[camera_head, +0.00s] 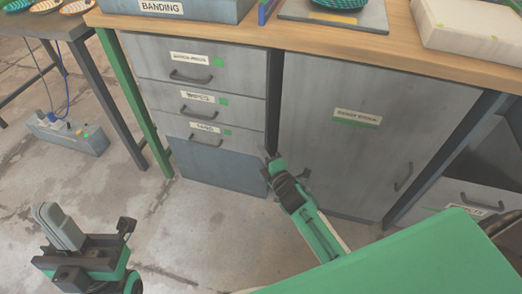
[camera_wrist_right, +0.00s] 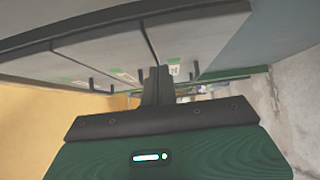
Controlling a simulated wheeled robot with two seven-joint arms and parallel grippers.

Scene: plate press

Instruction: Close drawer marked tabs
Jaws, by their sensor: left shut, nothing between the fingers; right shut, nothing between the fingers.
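The drawer whose small label seems to read tabs (camera_head: 230,143) is the lowest of three in the grey cabinet. It has a dark handle and a green square, and its front looks about level with the drawers above; I cannot tell if a small gap remains. My right gripper (camera_head: 270,158) is shut and empty, to the right of this drawer near the cabinet's dark upright. In the right wrist view its fingers (camera_wrist_right: 157,85) point toward the drawer fronts; contact is unclear. My left gripper (camera_head: 58,226) is shut and empty over the floor at lower left.
Two other labelled drawers (camera_head: 240,64) sit above, with a plain blue-grey panel (camera_head: 218,170) below. A wide cabinet door (camera_head: 340,160) is to the right. Another labelled drawer (camera_head: 455,190) shows at far right. A power box (camera_head: 65,135) lies on the floor at left.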

